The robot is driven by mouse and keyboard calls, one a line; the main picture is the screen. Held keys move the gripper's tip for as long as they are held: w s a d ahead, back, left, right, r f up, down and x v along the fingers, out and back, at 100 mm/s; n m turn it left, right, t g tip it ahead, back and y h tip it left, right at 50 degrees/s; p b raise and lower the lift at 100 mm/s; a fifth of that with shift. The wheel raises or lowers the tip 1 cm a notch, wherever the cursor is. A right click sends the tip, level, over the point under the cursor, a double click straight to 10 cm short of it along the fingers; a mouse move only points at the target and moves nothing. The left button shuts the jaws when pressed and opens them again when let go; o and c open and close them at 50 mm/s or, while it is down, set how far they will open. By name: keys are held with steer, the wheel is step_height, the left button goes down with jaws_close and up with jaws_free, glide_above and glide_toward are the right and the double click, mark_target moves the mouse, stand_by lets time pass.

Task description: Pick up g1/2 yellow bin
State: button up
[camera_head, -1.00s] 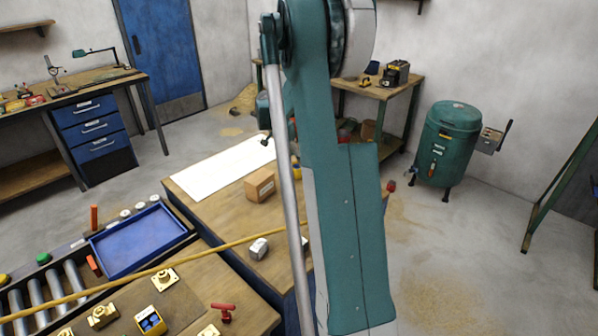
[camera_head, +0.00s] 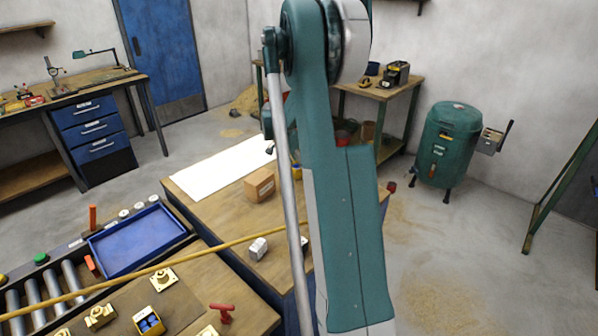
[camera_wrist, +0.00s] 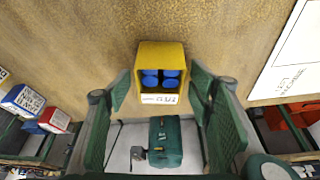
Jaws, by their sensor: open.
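A yellow bin (camera_wrist: 160,57) holding several blue round pieces stands on a brown wooden top in the wrist view. My gripper (camera_wrist: 160,86) is open, with one green finger on each side of the bin's near end; contact is not visible. In the head view a yellow bin (camera_head: 295,171) shows partly behind my arm, on the bench by the white sheet. Another yellow bin (camera_head: 149,323) with blue pieces stands at the front left. My arm hides most of my gripper there.
A cardboard box (camera_head: 260,185) and a small white block (camera_head: 258,249) are on the same bench as the white sheet (camera_head: 215,170). A blue tray (camera_head: 137,240) sits at left. In the wrist view the wood around the bin is mostly clear.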

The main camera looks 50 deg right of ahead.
steer(key=shift+c, duration=0.3)
steer(key=c, duration=0.9)
steer(key=shift+r, duration=0.15)
steer(key=shift+r+p, duration=0.9)
steer(key=shift+r, duration=4)
